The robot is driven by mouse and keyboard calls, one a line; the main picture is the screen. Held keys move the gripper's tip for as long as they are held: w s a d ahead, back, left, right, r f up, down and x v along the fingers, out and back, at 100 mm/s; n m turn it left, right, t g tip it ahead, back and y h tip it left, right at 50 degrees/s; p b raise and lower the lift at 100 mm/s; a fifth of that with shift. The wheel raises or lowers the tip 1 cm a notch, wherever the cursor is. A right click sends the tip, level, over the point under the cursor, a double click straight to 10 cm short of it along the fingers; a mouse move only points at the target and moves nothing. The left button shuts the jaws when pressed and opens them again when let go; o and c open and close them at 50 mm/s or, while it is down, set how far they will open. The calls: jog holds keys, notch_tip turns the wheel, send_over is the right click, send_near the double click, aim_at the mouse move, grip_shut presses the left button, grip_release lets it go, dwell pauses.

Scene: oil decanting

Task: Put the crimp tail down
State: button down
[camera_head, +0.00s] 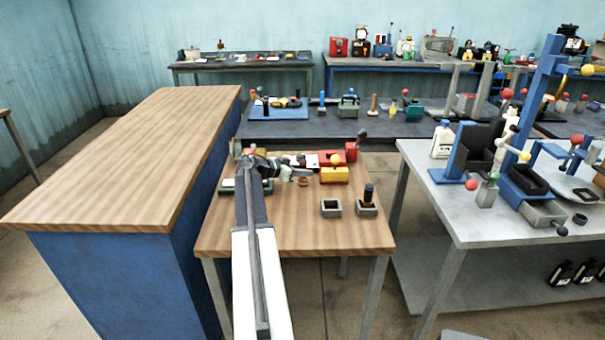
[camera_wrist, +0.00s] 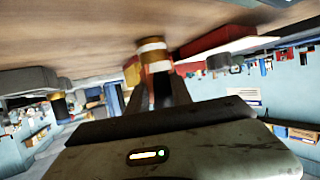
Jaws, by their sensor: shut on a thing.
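My gripper (camera_wrist: 160,90) is shut on a small piece with white and gold-brown bands, which I take to be the crimp tail (camera_wrist: 154,52). In the wrist view the piece stands out beyond the fingertips toward the wooden table top (camera_wrist: 70,30); I cannot tell whether it touches the wood. In the head view my gripper (camera_head: 290,172) is at the back half of the small wooden table (camera_head: 290,235). The crimp tail is too small to make out clearly there.
Right of my gripper are a yellow block (camera_head: 334,175) and a red block (camera_head: 351,152). Two grey square holders (camera_head: 331,208) (camera_head: 367,208) stand nearer the table's right edge, the right one with a dark peg. The table's front is clear. A taller wooden counter (camera_head: 130,160) stands left.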

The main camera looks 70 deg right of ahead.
jog(key=c, duration=1.1)
grip_release()
jog(key=shift+c, duration=0.2)
jog(key=shift+w+a+r+p, duration=0.1)
jog(key=shift+r+p, duration=0.2)
jog(key=shift+p, duration=0.1)
jog(key=p+v, duration=0.4)
jog(key=v, duration=0.7)
jog(key=shift+w+a, duration=0.25)
